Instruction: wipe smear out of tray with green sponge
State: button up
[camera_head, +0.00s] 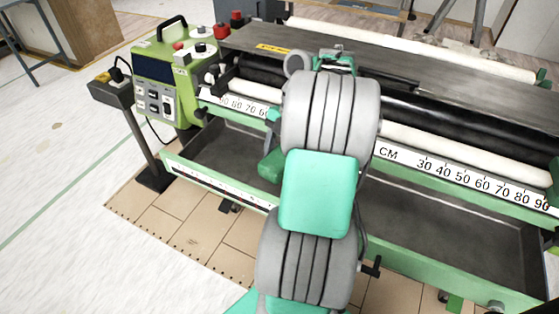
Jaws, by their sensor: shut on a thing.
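The tray (440,226) is a long dark grey trough with a green front wall, along the front of the wallpaper paster. My arm, grey and ribbed with a green joint, crosses the middle of the view and covers the tray's centre. My gripper is hidden behind the arm. A small green shape (270,165) shows at the arm's left edge over the tray; I cannot tell whether it is the sponge or part of my arm. No smear is clear on the visible left and right stretches of the tray floor.
A green control box (165,85) with a handle and knobs stands at the machine's left end. A white ruler strip (460,180) and dark rollers (450,120) run above the tray. A grey post (145,145) stands at left. Open floor lies left.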

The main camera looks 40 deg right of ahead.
jog(key=shift+r, duration=0.1)
notch_tip(320, 180, down, 7)
jog(key=b, duration=0.6)
jog(key=shift+r, duration=0.1)
jog(key=shift+r, duration=0.1)
